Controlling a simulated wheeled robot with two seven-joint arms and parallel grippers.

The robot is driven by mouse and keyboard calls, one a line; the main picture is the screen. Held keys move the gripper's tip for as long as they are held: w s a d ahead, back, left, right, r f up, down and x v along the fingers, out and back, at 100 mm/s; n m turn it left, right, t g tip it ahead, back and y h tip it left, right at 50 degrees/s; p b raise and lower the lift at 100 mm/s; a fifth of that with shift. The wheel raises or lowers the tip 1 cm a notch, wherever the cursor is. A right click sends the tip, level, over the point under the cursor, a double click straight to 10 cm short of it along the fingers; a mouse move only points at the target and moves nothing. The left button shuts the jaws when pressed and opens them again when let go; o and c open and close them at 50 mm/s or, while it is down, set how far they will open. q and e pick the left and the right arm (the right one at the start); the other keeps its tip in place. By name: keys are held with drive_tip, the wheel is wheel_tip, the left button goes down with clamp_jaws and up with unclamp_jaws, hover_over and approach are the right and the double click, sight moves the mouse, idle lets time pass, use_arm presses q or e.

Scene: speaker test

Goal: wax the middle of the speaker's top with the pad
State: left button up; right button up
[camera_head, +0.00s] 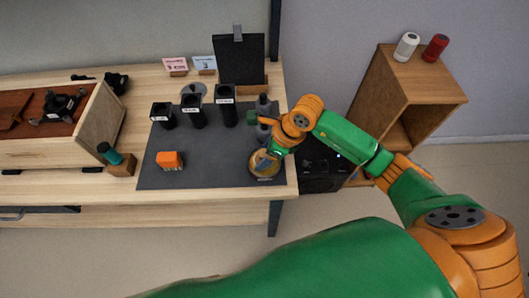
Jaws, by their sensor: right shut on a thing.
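My right gripper (264,156) reaches down at the right front corner of the grey mat. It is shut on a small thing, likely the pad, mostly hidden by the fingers. A round tan-rimmed tin (265,177) is right below the fingertips; I cannot tell whether the held thing touches it. A large wooden box (50,153) with a reddish-brown recessed top lies at the table's left, well away from the gripper. It may be the speaker. A black framed part (62,106) sits on it. My left gripper is not in view.
The grey mat (208,172) bears an orange block (170,160) and several black cups (192,113). A black panel (240,62) stands behind. A teal-topped tool in a wooden block (120,163) stands beside the box. The mat's front middle is clear. A wooden shelf (425,80) is right.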

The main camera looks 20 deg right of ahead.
drive_tip(key=shift+d, duration=0.1)
drive_tip(key=shift+f+b, duration=0.55)
drive_tip(key=shift+b, duration=0.05)
idle(1.5)
drive_tip(key=shift+r, duration=0.1)
wheel_tip(320, 180, up, 7)
drive_tip(key=p, duration=0.5)
idle(0.5)
